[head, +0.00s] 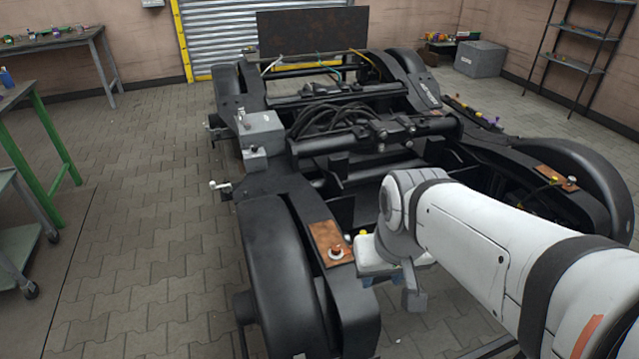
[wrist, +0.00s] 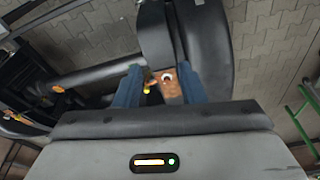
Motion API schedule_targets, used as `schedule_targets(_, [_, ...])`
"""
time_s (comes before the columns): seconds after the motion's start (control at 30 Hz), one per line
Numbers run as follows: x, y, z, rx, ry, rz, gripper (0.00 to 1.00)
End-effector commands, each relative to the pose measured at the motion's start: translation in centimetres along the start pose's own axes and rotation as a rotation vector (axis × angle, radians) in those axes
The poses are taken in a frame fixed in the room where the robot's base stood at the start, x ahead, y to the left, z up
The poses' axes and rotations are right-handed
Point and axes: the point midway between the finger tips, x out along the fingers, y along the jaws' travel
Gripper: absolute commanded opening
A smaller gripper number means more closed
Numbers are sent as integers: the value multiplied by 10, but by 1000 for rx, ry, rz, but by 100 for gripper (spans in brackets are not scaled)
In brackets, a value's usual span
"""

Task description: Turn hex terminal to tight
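A copper-brown plate (head: 325,238) lies on the near left black frame of the bogie. A small terminal (head: 336,252) with a pale top and reddish base stands on it; its hex shape is too small to make out. In the wrist view the terminal (wrist: 168,77) shows between my fingertips, with the plate (wrist: 172,94) around it. My gripper (wrist: 159,69) has two blue fingers spread apart with nothing held. In the head view my pale wrist is just right of the plate, and the fingers are mostly hidden. I cannot tell the terminal's turn angle.
A yellow knob (head: 362,233) is beside the plate, close to my wrist. The black bogie (head: 300,270) has raised wheel covers and cables. A second copper plate (head: 556,178) is on its right side. A green-legged table (head: 50,150) stands left; paved floor (head: 150,230) is clear between.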

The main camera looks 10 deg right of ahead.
Motion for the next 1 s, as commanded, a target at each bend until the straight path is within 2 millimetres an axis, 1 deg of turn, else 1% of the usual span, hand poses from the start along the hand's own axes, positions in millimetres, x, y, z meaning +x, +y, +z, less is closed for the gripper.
schedule_targets(0.03, [0, 0, 0, 0, 0, 0, 39])
schedule_targets(0.13, [2, 0, -4, -9, -4, 0, 47])
schedule_targets(0.2, [6, 0, -13, -29, -10, 0, 52])
schedule_targets(0.23, [8, 0, -19, -43, -14, -1, 52])
schedule_targets(0.27, [11, 0, -26, -67, -19, -3, 52])
schedule_targets(0.37, [26, 0, -57, -142, -40, -5, 52])
schedule_targets(0.4, [34, 0, -72, -177, -49, -7, 52])
schedule_targets(0.47, [47, 0, -95, -233, -64, -10, 52])
schedule_targets(0.5, [58, 1, -110, -270, -74, -12, 52])
schedule_targets(0.57, [74, 1, -132, -326, -87, -17, 52])
schedule_targets(0.6, [86, 1, -147, -364, -97, -20, 52])
schedule_targets(0.67, [106, 1, -168, -420, -110, -26, 52])
schedule_targets(0.7, [121, 1, -182, -458, -119, -30, 52])
schedule_targets(0.77, [144, 0, -201, -513, -132, -37, 52])
schedule_targets(0.8, [161, 0, -213, -551, -141, -42, 52])
schedule_targets(0.87, [187, 0, -230, -606, -153, -51, 52])
schedule_targets(0.9, [205, 0, -241, -642, -162, -57, 52])
schedule_targets(0.97, [230, 0, -255, -693, -172, -65, 52])
schedule_targets(1.0, [247, 0, -263, -724, -179, -71, 52])
